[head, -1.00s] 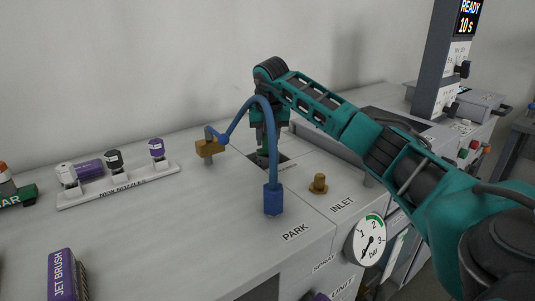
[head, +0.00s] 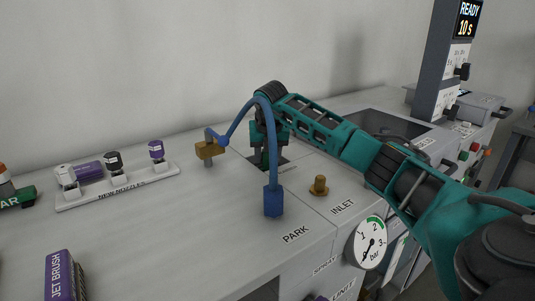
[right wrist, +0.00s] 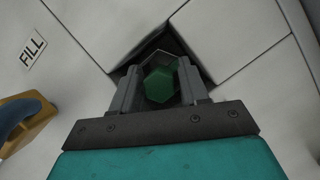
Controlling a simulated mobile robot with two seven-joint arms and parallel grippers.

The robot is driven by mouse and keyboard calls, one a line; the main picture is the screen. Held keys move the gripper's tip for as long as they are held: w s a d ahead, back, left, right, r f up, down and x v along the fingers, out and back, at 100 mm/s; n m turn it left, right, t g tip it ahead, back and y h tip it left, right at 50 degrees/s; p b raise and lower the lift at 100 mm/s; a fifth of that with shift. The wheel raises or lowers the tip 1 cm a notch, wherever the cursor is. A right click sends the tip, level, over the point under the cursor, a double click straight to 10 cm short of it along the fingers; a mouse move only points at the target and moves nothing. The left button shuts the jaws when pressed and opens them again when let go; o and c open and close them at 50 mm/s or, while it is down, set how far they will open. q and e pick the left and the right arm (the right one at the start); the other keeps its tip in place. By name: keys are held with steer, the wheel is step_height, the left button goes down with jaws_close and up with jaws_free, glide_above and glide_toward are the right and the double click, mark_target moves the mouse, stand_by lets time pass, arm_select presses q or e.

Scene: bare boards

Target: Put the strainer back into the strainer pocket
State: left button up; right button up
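The strainer (right wrist: 160,84), a green piece with a greyish six-sided outline, lies between the fingers of my right gripper (right wrist: 160,92) in the right wrist view. The fingers look shut on it. The strainer pocket (head: 284,164) is a dark square opening in the bench top. It also shows around the strainer in the right wrist view (right wrist: 195,63). My right gripper (head: 266,156) points down, its fingertips at the opening. The strainer is at or in the opening; its depth and lower end are hidden. My left gripper is not in view.
A blue hose (head: 272,130) arches in front of my right gripper, from a brass fitting (head: 208,150) to a blue end near PARK. A brass inlet stub (head: 319,186) stands to the right. A nozzle rack (head: 118,185) and the jet brush box (head: 62,276) are at left.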

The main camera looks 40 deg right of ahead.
steer(key=shift+r, duration=0.2)
arm_select(q)
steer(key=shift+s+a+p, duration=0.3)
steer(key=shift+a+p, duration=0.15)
steer(key=shift+p, duration=0.3)
arm_select(e)
steer(key=v, duration=1.2)
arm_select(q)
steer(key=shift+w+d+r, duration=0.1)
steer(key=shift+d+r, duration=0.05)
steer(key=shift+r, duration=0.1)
arm_select(e)
steer(key=shift+d, duration=0.1)
